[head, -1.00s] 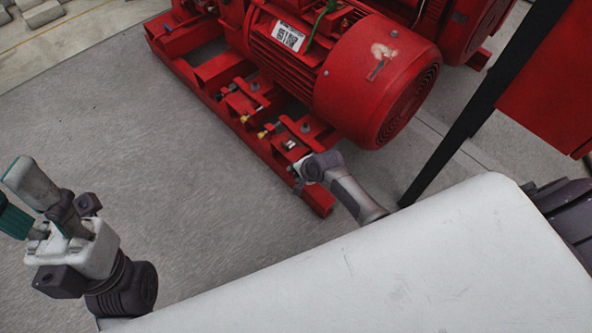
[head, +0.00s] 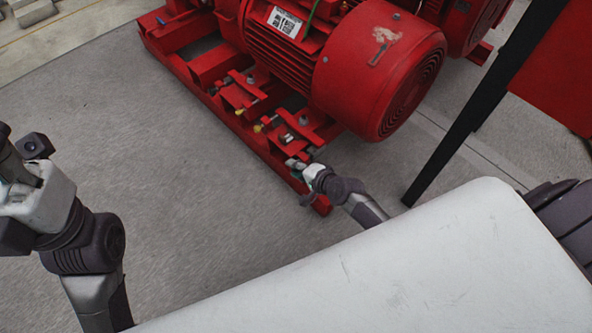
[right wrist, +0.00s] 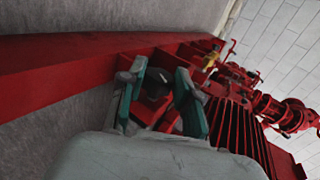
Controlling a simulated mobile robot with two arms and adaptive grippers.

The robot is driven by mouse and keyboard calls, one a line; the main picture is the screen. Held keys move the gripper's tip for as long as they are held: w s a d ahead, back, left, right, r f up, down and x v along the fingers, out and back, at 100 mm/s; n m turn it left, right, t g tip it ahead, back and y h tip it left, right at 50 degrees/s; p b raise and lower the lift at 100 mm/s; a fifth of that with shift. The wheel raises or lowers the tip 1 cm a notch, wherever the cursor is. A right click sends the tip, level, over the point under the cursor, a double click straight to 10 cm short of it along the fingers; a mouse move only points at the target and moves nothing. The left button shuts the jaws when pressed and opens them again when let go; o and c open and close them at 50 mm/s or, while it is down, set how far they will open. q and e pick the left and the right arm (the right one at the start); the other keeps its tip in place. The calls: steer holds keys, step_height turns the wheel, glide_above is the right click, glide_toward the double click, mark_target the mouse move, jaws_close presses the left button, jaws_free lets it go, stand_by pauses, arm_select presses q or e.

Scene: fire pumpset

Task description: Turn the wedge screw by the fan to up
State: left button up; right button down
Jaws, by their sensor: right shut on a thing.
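The wedge screw by the fan shows in the right wrist view as a small dark head (right wrist: 157,84) between the two green fingers. It sits on the red base frame (head: 222,118), near the fan end of the motor (head: 345,75). My right gripper (head: 297,167) is at this end of the frame and shut on the screw; its fingers also show in the right wrist view (right wrist: 160,98). In the head view the gripper hides the screw. Its turn position cannot be told. My left gripper (head: 18,175) is at the left edge, away from the pump, its fingertips cut off.
Several other screws and blocks, one with a yellow tip (head: 258,128), sit along the frame. A black post (head: 470,115) and a red panel (head: 548,65) stand at the right. The grey floor (head: 150,190) left of the frame is clear.

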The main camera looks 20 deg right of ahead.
steer(key=c, duration=0.8)
jaws_free()
steer(key=v, duration=1.2)
